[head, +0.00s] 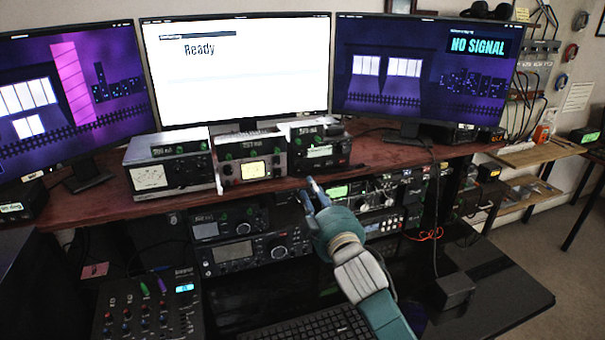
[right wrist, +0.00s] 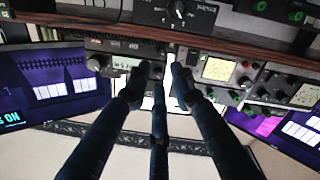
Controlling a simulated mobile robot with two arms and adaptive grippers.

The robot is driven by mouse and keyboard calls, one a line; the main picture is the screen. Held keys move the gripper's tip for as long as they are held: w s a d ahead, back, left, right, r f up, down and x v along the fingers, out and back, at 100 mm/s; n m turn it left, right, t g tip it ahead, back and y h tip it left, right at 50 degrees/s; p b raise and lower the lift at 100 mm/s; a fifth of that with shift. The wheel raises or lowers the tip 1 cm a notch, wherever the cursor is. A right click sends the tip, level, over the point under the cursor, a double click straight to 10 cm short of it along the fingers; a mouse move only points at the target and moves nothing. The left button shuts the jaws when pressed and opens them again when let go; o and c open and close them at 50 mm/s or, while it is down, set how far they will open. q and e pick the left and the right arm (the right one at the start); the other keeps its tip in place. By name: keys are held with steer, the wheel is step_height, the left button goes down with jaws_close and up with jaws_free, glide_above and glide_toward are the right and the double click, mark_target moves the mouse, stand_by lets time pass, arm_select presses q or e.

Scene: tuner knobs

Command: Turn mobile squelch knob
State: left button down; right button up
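The squelch knob cannot be told apart by label. A black radio with a small lit screen (head: 331,151) stands at the right of the row on the wooden shelf. It also shows, upside down, in the right wrist view (right wrist: 116,47), with a large dark knob (right wrist: 95,62) and smaller knobs by my fingertips. My right gripper (head: 307,188) is at the shelf's front edge, just below that radio. In the right wrist view its fingers (right wrist: 158,69) are spread, with nothing seen between them. Whether a fingertip touches a knob cannot be told. My left gripper is out of view.
The shelf (head: 388,153) carries three monitors, a grey meter unit (head: 150,177) and a middle radio (head: 229,171). More radios (head: 240,256) stand below. A mixer (head: 140,316) and keyboard (head: 312,329) lie in front. The desk's right end (head: 505,290) is mostly clear.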

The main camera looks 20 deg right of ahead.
mark_target(300, 170)
steer(key=w+p, duration=0.1)
steer(key=w, duration=0.8)
steer(key=shift+w+f+p, duration=0.1)
steer(key=shift+w+p, duration=0.25)
steer(key=shift+p, duration=0.05)
jaws_close()
